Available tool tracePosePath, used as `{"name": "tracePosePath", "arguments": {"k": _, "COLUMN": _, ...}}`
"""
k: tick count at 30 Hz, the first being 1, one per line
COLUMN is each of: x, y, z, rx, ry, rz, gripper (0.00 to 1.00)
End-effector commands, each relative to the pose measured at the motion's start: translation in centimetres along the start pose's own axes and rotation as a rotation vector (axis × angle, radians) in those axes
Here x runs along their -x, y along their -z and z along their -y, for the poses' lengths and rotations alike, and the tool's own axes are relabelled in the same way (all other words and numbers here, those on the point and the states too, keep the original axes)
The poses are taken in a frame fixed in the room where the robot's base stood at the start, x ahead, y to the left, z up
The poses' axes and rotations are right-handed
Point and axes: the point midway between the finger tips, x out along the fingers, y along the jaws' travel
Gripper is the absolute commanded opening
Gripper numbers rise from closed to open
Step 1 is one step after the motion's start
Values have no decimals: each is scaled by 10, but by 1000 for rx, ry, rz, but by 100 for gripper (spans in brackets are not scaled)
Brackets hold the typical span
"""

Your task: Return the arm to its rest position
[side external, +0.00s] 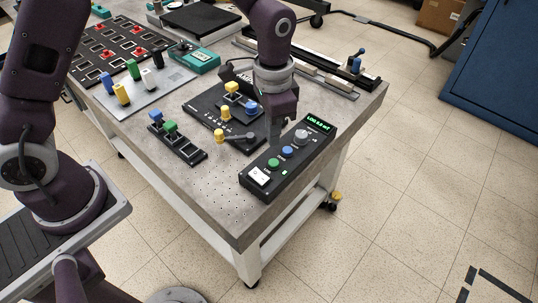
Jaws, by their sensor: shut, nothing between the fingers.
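My gripper (274,132) points down over the front right part of the grey table (225,205). It is shut and holds nothing. Its tip is just left of and behind a black control box (262,191) with a green display, a grey knob, blue and green buttons and a white switch. Whether the fingertips touch anything cannot be told. Behind and left of the gripper is a black board (205,108) with yellow and blue knobs and a yellow-ended lever (233,137). The gripper and wrist hide part of this board.
A small black block with blue and green knobs (178,140) lies left of the board. A plate with coloured pegs (130,90), a teal meter (197,60) and a black rail (340,72) are farther back. A blue cabinet (497,75) stands right. The front table corner is bare.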

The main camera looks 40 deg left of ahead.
Motion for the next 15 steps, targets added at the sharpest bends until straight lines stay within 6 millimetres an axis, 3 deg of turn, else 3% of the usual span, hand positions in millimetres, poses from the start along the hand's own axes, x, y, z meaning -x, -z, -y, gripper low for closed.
{"name": "tracePosePath", "arguments": {"k": 2, "x": 29, "y": -9, "z": 5, "rx": 32, "ry": 12, "rz": -37, "gripper": 0}}
{"name": "tracePosePath", "arguments": {"k": 5, "x": 89, "y": -40, "z": 13, "rx": 114, "ry": 37, "rz": -116, "gripper": 0}}
{"name": "tracePosePath", "arguments": {"k": 9, "x": 160, "y": -110, "z": 12, "rx": 256, "ry": 74, "rz": -241, "gripper": 0}}
{"name": "tracePosePath", "arguments": {"k": 12, "x": 186, "y": -164, "z": 2, "rx": 356, "ry": 96, "rz": -330, "gripper": 0}}
{"name": "tracePosePath", "arguments": {"k": 15, "x": 193, "y": -206, "z": -10, "rx": 434, "ry": 112, "rz": -403, "gripper": 0}}
